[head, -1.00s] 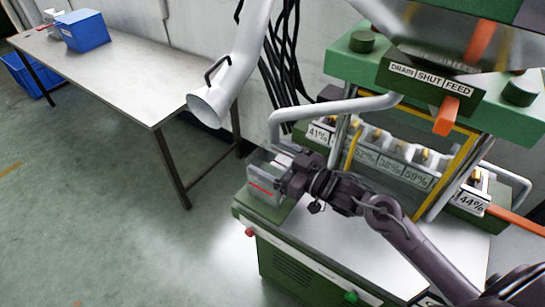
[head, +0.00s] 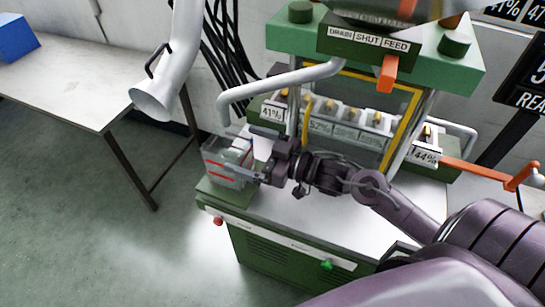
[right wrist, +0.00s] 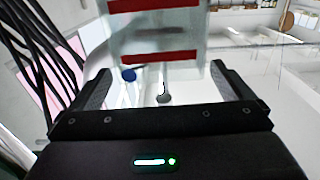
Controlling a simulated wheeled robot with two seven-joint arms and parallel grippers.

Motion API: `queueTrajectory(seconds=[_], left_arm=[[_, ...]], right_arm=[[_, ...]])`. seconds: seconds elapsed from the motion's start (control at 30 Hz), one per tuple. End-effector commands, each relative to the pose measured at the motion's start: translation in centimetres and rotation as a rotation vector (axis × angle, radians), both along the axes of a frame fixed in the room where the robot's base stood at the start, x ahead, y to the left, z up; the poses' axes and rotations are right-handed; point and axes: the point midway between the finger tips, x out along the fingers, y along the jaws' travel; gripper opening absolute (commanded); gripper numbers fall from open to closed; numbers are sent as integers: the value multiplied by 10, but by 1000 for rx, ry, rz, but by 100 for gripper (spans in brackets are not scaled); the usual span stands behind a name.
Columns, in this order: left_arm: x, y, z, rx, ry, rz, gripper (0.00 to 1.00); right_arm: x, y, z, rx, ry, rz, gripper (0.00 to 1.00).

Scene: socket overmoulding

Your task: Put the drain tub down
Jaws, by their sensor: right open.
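The drain tub (head: 228,160) is a clear, boxy container with red stripes. It appears to stand on the left front corner of the green machine's bench (head: 330,215). My right gripper (head: 240,172) is just to the right of the tub, with its fingers pointing left at it. In the right wrist view the tub (right wrist: 153,40) is straight ahead, and the open fingers (right wrist: 160,74) are spread wide on either side. I cannot tell whether a finger touches it. My left gripper is not in view.
A white extraction nozzle (head: 158,98) hangs behind and left of the tub. A grey pipe handle (head: 280,82) arches above it. Percent-labelled units (head: 345,132) stand behind the arm. A metal table (head: 75,90) with a blue bin (head: 15,38) is at left.

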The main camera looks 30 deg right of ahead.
Motion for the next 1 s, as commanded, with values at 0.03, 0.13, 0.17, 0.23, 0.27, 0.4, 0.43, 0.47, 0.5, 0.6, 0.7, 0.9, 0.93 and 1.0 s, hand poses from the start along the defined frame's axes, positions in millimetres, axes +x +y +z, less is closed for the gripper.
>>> queueTrajectory(seconds=[0.03,0.13,0.17,0.23,0.27,0.4,0.43,0.47,0.5,0.6,0.7,0.9,0.93,1.0], left_arm=[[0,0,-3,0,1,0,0],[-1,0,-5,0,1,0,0],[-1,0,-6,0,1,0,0],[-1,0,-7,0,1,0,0],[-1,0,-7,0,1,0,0],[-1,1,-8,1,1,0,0],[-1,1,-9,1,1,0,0],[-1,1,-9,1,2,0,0],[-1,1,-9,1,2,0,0],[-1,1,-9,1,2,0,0],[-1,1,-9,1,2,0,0],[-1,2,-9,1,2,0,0],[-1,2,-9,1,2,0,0],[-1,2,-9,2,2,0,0]], right_arm=[[-9,-5,-3,-4,5,2,100],[-22,-16,-3,-1,4,0,100],[-26,-19,-2,-2,4,1,100],[-33,-25,-2,-2,4,1,100],[-36,-28,-2,0,4,1,100],[-47,-36,-1,1,2,1,100],[-49,-37,0,1,2,1,100],[-50,-38,0,1,2,1,100],[-51,-39,0,1,2,2,100],[-53,-41,1,1,1,2,100],[-53,-41,1,0,0,2,100],[-53,-41,1,1,-1,2,100],[-53,-41,1,0,0,1,100],[-53,-41,1,0,0,1,100]])
